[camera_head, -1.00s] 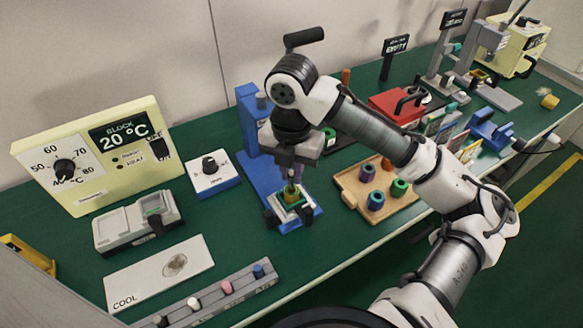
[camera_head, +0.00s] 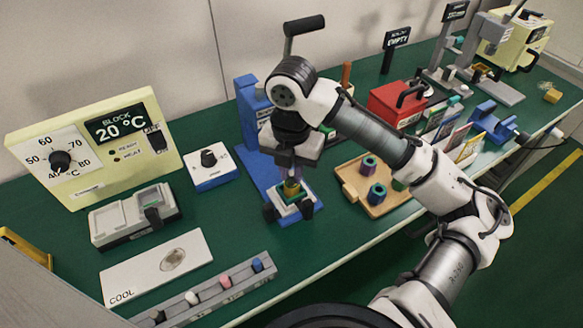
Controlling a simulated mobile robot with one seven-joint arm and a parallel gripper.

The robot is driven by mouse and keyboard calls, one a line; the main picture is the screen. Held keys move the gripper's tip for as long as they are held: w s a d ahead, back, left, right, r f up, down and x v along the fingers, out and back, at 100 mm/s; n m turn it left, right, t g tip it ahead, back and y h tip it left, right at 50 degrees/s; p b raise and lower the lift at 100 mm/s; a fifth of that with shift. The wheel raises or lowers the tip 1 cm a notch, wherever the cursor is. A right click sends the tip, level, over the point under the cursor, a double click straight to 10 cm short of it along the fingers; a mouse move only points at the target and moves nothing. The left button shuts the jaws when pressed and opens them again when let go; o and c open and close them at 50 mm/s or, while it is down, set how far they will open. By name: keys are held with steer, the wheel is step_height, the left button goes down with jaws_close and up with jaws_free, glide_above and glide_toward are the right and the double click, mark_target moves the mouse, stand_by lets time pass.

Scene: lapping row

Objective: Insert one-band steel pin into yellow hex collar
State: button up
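The yellow hex collar (camera_head: 292,188) sits upright in a small pale holder (camera_head: 290,204) with dark side clamps, at the foot of a blue press-like stand (camera_head: 250,120). My gripper (camera_head: 292,169) points straight down just above the collar, roughly centred over it. The fingers are small and partly shaded here. I cannot tell how far apart they are or whether the steel pin is between them. No one-band steel pin can be made out, and the collar's bore is hidden from this angle.
A wooden tray (camera_head: 347,190) with several coloured collars stands just right of the stand. Behind it is a red box (camera_head: 398,103) with a black handle. To the left are a small knob box (camera_head: 211,168), a grey device (camera_head: 135,215) and a white COOL plate (camera_head: 157,266).

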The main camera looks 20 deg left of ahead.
mark_target(291, 173)
steer(key=o, duration=0.4)
steer(key=shift+o, duration=0.2)
step_height(291, 173, up, 14)
stand_by(0.7)
